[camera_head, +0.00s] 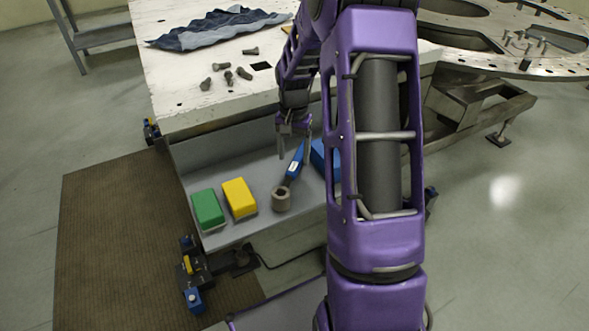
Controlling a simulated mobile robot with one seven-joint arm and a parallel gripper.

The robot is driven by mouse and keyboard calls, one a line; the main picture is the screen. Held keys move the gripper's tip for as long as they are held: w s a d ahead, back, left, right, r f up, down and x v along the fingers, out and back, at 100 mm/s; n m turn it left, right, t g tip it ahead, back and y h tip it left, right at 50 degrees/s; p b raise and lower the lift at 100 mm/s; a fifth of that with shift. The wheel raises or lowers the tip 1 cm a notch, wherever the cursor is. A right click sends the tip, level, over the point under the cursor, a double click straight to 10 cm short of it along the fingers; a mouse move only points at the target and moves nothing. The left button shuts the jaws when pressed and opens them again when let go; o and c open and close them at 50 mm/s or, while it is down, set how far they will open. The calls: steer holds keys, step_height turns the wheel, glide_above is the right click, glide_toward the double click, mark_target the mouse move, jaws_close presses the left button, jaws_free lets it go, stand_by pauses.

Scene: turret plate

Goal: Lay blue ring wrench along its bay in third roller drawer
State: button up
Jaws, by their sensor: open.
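The blue ring wrench (297,163) lies in the open grey drawer (222,172), with its blue handle toward the back and its dark shaft and grey ring end toward the front. It points slightly left of straight toward the front. My gripper (294,154) is open, with its fingers pointing down just above the blue handle end. The fingers seem to stand on either side of the handle; I cannot tell if they touch it. My purple arm covers the right part of the drawer. Bay markings are not visible.
A green block (207,209) and a yellow block (239,198) lie left of the wrench; a blue block (320,157) lies to its right, partly hidden by my arm. Bolts (226,75) and a cloth (218,28) lie on the white worktop (178,92) above. A perforated plate stands at right.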

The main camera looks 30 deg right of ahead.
mark_target(294, 164)
step_height(294, 164, down, 4)
steer(key=shift+d+f+b, duration=0.1)
steer(key=shift+f+b, duration=0.1)
steer(key=shift+b, duration=0.2)
jaws_close()
steer(key=shift+w+r, duration=0.1)
stand_by(1.1)
